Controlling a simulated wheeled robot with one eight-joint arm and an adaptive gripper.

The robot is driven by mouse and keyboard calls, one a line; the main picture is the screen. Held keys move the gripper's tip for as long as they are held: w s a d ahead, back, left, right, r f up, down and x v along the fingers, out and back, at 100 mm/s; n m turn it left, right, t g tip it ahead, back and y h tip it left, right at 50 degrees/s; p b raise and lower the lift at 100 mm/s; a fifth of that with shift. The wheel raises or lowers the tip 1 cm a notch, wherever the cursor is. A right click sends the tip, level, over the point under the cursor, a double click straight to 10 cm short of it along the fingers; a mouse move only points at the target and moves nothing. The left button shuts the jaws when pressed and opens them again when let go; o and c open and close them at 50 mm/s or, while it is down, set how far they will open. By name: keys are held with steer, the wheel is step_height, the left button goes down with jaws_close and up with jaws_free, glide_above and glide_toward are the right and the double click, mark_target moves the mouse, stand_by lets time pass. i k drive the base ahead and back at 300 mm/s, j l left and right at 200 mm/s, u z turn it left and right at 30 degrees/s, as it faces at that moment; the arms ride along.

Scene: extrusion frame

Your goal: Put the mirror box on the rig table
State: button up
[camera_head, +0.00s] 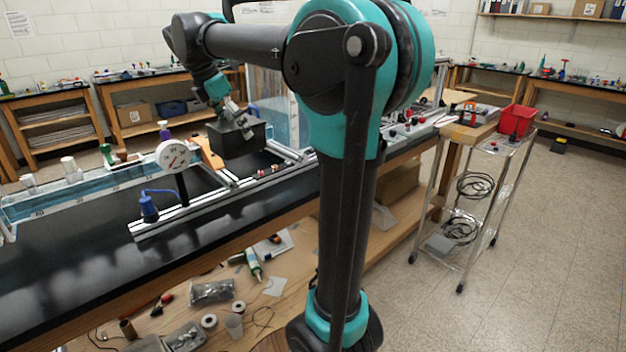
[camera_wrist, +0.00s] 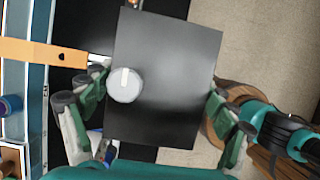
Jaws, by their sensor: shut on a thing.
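The mirror box is a black box (camera_head: 230,139) with flat faces, seen in the head view among the metal rails of the rig table (camera_head: 80,262), which has a dark top. My gripper (camera_head: 241,121) comes down on it from above. In the wrist view the mirror box (camera_wrist: 180,60) fills the middle, with a pale round knob (camera_wrist: 124,84) on its top. The fingers of my gripper (camera_wrist: 155,112) lie on either side of the box and are shut on it. I cannot tell whether its underside touches the table; it is hidden.
An orange plate (camera_head: 207,152) stands close left of the box, and a round dial gauge (camera_head: 173,155) is nearer. A long water channel (camera_head: 70,202) runs along the table. A cart with a red bin (camera_head: 517,120) stands to the right, with open floor beyond.

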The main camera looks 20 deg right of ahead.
mark_target(99, 275)
steer(key=k+j, duration=0.1)
steer(key=j, duration=0.4)
steer(key=k+j, duration=0.1)
steer(key=j, duration=0.4)
steer(key=k+j, duration=0.15)
steer(key=j, duration=0.35)
steer(key=k+j, duration=0.1)
steer(key=j, duration=0.4)
